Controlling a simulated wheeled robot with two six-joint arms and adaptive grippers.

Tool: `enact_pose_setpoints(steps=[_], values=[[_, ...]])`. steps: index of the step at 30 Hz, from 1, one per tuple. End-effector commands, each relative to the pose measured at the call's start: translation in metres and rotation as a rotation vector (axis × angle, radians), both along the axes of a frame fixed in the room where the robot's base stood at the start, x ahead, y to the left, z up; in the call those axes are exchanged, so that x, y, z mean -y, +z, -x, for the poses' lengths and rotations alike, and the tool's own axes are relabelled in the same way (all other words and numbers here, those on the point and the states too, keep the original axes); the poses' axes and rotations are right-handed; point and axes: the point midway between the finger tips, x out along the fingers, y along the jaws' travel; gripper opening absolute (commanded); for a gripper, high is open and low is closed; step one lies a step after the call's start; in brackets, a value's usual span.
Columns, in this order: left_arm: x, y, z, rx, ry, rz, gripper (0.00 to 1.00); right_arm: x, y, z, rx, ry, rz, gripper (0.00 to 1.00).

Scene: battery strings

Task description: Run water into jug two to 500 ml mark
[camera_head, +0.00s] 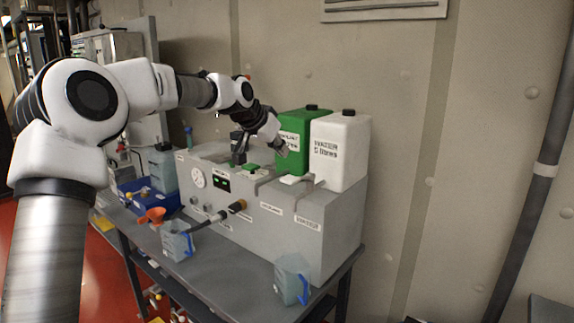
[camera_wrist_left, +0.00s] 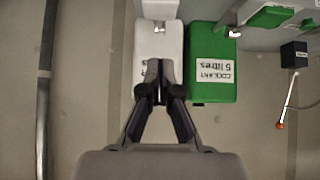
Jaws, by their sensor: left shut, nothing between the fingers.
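My left gripper (camera_head: 283,150) is above the grey dispenser box (camera_head: 330,235), in front of the green canister. In the left wrist view its fingers (camera_wrist_left: 160,92) are closed together and empty, with the white water canister (camera_wrist_left: 158,42) behind them. A clear jug with a blue handle (camera_head: 292,279) stands on the bench at the right end of the box, below the WASSER label (camera_head: 306,221). Another clear jug with a blue handle (camera_head: 177,241) stands further left. No number reads on either jug, and their water levels are too small to tell. My right gripper is out of view.
The green coolant canister (camera_head: 294,138) and the white canister (camera_head: 340,150) stand on the box. A green tab (camera_head: 250,167) and a white tab (camera_head: 291,180) are on its top. An orange funnel (camera_head: 152,215) and blue bin (camera_head: 150,198) are left. Bare bench (camera_head: 232,275) lies between the jugs.

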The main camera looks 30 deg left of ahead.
Motion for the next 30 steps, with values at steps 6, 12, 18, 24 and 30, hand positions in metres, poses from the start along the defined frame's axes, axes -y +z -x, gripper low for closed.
enact_pose_setpoints(steps=[6, 12, 18, 24, 30], values=[[0.002, -0.032, -0.027, -0.004, 0.001, 0.002, 0.00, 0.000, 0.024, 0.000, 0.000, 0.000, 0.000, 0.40], [0.002, -0.060, -0.026, -0.002, 0.001, 0.001, 0.00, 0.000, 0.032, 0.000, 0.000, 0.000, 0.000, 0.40], [0.002, -0.066, -0.026, 0.001, 0.001, 0.000, 0.00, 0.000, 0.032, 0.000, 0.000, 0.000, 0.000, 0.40], [0.002, -0.067, -0.026, 0.002, 0.001, 0.000, 0.00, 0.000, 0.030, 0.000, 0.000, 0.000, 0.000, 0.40], [0.002, -0.084, -0.028, 0.060, 0.000, 0.006, 0.00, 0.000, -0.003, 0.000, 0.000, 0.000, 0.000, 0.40]])
